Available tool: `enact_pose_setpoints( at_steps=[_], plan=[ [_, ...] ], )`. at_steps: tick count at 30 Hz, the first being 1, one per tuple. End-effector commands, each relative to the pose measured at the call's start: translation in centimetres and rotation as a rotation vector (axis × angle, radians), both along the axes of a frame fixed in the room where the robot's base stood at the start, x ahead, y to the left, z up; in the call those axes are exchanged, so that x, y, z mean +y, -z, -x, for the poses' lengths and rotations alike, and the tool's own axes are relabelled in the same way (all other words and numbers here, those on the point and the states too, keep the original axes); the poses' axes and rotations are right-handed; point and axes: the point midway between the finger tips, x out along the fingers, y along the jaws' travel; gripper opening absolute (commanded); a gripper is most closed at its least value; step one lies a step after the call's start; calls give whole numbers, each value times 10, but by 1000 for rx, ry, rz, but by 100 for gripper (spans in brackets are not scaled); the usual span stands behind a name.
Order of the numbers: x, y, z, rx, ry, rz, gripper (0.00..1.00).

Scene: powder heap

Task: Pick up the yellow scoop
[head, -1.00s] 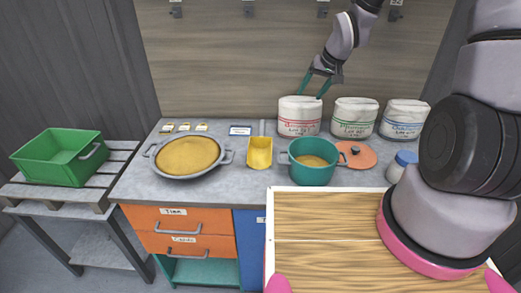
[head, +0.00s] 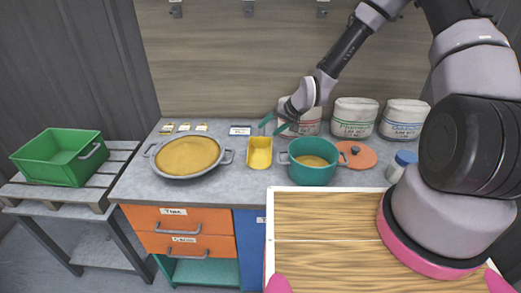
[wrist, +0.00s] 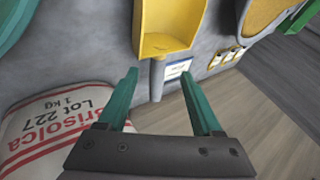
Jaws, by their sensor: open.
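The yellow scoop (head: 259,153) lies on the grey worktop between the wide pan and the teal pot. In the wrist view the yellow scoop (wrist: 168,27) is at the top centre, with its grey handle (wrist: 157,78) pointing down between my fingers. My gripper (head: 271,127) is at the handle end of the scoop, in front of the red-labelled bag. In the wrist view my gripper (wrist: 158,92) has its teal fingers apart, one on each side of the handle. Nothing is held. The head view hides most of the handle behind my gripper.
The wide pan (head: 228,157) of tan powder stands left of the scoop, the teal pot (head: 313,175) right of it. The red-labelled bag (wrist: 52,125) is close to my gripper. A small label card (wrist: 177,69) lies beside the handle. A green crate (head: 50,170) stands far left.

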Motion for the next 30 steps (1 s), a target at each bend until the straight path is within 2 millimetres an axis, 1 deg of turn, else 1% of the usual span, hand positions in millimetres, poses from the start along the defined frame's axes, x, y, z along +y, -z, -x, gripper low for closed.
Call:
enact_pose_setpoints(
  at_steps=[10, 14, 20, 21, 23, 24, 25, 26, 30],
  plan=[
    [21, 36, -18, 1, -1, 0, 67],
    [25, 41, -20, 1, 0, 1, 67],
    [25, 41, -21, 1, 0, 1, 67],
    [25, 41, -21, 1, 0, 1, 52],
    [25, 41, -21, 1, 0, 1, 29],
    [25, 41, -21, 1, 0, 1, 13],
    [25, 41, -21, 1, 0, 1, 2],
    [25, 41, -21, 1, 0, 1, 0],
    [25, 41, -21, 1, 0, 1, 0]
  ],
)
